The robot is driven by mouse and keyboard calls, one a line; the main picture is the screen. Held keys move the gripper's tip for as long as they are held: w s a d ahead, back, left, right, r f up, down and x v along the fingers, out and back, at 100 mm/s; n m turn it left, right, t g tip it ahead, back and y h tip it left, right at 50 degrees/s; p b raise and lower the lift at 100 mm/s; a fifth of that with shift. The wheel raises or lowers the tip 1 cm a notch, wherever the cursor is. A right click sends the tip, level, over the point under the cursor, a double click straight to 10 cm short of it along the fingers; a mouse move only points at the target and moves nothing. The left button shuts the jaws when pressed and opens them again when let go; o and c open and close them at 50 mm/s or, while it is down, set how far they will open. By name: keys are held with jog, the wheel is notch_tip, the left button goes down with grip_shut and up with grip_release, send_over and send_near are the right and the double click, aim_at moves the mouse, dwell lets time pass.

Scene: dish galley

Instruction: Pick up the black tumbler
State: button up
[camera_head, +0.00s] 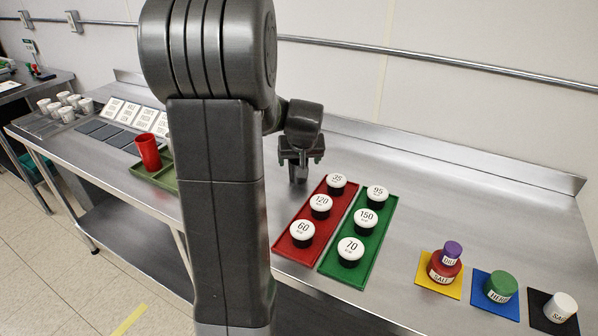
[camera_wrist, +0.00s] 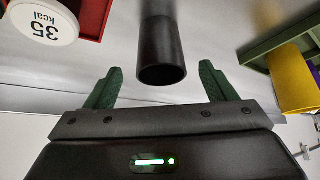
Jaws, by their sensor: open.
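The black tumbler (camera_wrist: 161,48) is in the wrist view, a dark cylinder with its open rim facing me. It lies between the lines of my gripper's two green fingers, with a visible gap on either side. In the head view its dark body (camera_head: 298,174) shows just below my gripper (camera_head: 300,160), on the steel counter left of the red tray. My gripper is open, with nothing clamped. My arm hides part of the counter around it.
The red tray (camera_head: 278,247) and the green tray (camera_head: 328,266) hold several white-lidded cups. A red tumbler (camera_head: 148,151) stands on an olive tray (camera_head: 139,171) at left. A yellow object (camera_wrist: 291,80) shows at the wrist view's right. Labelled containers stand on coloured mats at right.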

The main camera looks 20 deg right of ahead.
jog(key=shift+w+p+x, duration=0.25)
jog(key=shift+p+x, duration=0.2)
jog(key=shift+x, duration=2.35)
jog(key=shift+r, duration=0.15)
jog(key=shift+c, duration=0.5)
jog(key=c, duration=1)
